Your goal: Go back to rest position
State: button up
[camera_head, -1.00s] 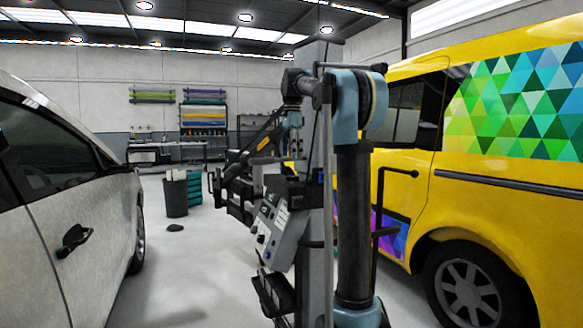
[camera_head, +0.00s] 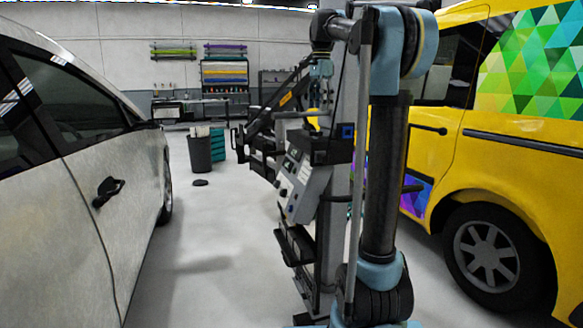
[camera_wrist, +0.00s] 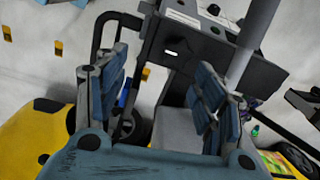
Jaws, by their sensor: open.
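My gripper (camera_wrist: 160,75) shows in the wrist view with its two blue-padded fingers spread wide apart. Nothing sits between the pads. A grey machine part with a dark panel (camera_wrist: 210,52) shows beyond the fingers. In the head view my blue-jointed arm (camera_head: 382,180) stands upright right of centre with its elbow at the top. My gripper cannot be made out in the head view.
A white car (camera_head: 75,200) stands left and a yellow van (camera_head: 450,150) right. A grey machine with a control panel (camera_head: 302,180) stands close beside my arm. A dark bin (camera_head: 200,154) and shelves (camera_head: 225,85) are behind. Open floor (camera_head: 200,250) lies left of centre.

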jog(key=s+d+f+n, duration=0.1)
jog(key=s+f+n, duration=0.3)
jog(key=s+f, duration=0.8)
jog(key=s+d+f+n+t, duration=0.1)
jog(key=s+f+n, duration=0.4)
jog(key=s+f, duration=0.7)
jog(key=s+d+f+n+t, duration=0.1)
jog(key=s+d+f+n, duration=0.2)
jog(key=s+f, duration=0.9)
notch_tip(320, 180, down, 6)
jog(key=shift+s+d+f+n, duration=0.1)
jog(key=shift+s+d+n, duration=0.2)
jog(key=shift+n, duration=0.5)
